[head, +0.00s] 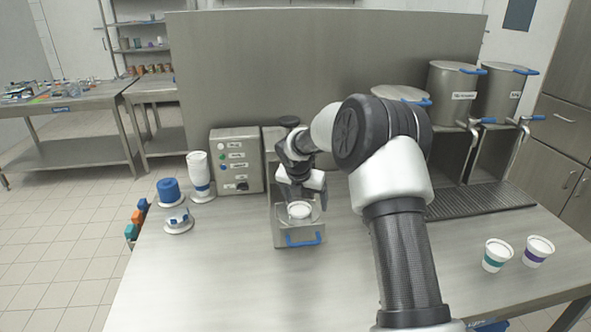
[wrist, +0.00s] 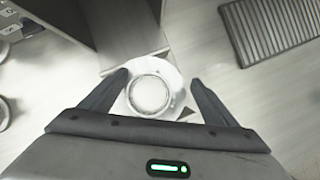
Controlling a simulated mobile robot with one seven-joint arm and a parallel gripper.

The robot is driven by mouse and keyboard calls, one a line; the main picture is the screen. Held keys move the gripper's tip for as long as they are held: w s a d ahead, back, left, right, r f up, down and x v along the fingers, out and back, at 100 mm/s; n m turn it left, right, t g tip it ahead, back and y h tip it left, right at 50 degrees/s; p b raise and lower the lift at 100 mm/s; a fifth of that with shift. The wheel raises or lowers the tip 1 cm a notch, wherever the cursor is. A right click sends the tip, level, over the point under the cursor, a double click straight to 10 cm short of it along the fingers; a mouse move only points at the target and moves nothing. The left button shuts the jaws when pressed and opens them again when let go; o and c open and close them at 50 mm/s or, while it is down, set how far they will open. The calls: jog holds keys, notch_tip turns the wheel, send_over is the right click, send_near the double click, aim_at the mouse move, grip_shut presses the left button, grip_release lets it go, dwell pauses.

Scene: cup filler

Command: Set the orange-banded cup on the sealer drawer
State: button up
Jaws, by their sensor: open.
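A white cup (head: 299,210) stands upright on the sealer drawer (head: 290,229), which is pulled out and has a blue handle. No band shows on this cup from here, so I cannot tell its colour. In the wrist view the cup (wrist: 150,95) appears from above as a round white rim within the drawer's pale round plate (wrist: 173,72). My gripper (wrist: 159,82) is open, with one finger on each side of the cup and a gap visible to each. In the head view my gripper (head: 301,196) is just at the cup, partly hidden by my arm.
A teal-banded cup (head: 496,255) and a purple-banded cup (head: 538,251) stand at the right. A control box (head: 237,160) is left of the sealer. A stack of white cups (head: 199,174) and blue-topped parts (head: 169,191) stand at the left. The front table is clear.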

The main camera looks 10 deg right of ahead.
jog(key=s+a+r, duration=0.2)
jog(key=r, duration=0.5)
jog(key=s+a+r+t+p, duration=0.1)
jog(key=s+a+r, duration=0.1)
jog(key=r, duration=0.6)
jog(key=shift+s+a, duration=0.3)
jog(key=shift+s, duration=0.1)
jog(key=shift+r, duration=0.1)
dwell(0.6)
